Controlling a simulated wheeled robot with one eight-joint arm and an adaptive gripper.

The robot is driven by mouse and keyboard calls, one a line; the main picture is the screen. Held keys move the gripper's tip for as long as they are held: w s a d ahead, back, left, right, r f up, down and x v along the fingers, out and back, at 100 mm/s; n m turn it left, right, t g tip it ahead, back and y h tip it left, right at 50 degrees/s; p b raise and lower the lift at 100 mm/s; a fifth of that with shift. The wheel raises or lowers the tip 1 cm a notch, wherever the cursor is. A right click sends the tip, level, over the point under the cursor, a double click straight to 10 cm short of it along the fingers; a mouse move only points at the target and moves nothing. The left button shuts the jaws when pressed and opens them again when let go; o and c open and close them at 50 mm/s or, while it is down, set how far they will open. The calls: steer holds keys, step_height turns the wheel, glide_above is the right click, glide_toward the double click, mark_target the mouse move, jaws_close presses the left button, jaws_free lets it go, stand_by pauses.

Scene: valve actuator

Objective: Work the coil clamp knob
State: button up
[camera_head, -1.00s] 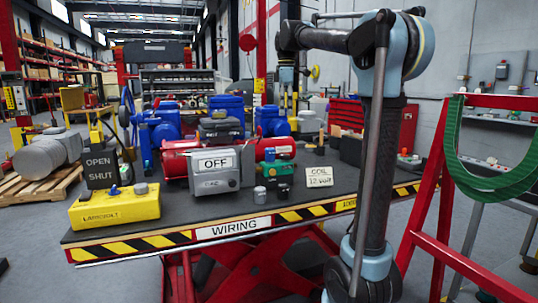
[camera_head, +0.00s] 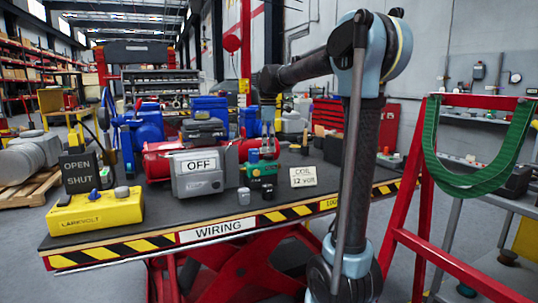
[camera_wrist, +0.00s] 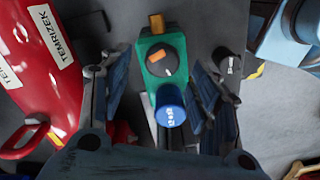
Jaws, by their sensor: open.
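The green coil unit (camera_head: 262,172) stands on the dark bench top beside a card reading COIL 12 VOLT (camera_head: 303,177). In the wrist view, the green unit (camera_wrist: 155,45) carries a dark round knob (camera_wrist: 161,62) with an orange mark. A blue cylinder marked 12 (camera_wrist: 170,108) sits at its lower end. My gripper (camera_wrist: 155,82) is open, with one finger on each side of the green unit. Gaps show between the fingers and the unit, and I see no contact. In the head view my gripper is hard to make out against the clutter behind the unit.
A grey box marked OFF (camera_head: 198,175) and a red cylinder (camera_wrist: 32,70) stand left of the unit. Small dark cylinders, one at the bench front (camera_head: 244,196), are close by. A yellow LARKVOLT box (camera_head: 95,212) is at the left front. A red frame (camera_head: 425,190) stands to the right.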

mark_target(268, 155)
steer(key=shift+f, duration=1.8)
steer(key=shift+c, duration=0.3)
steer(key=c, duration=1)
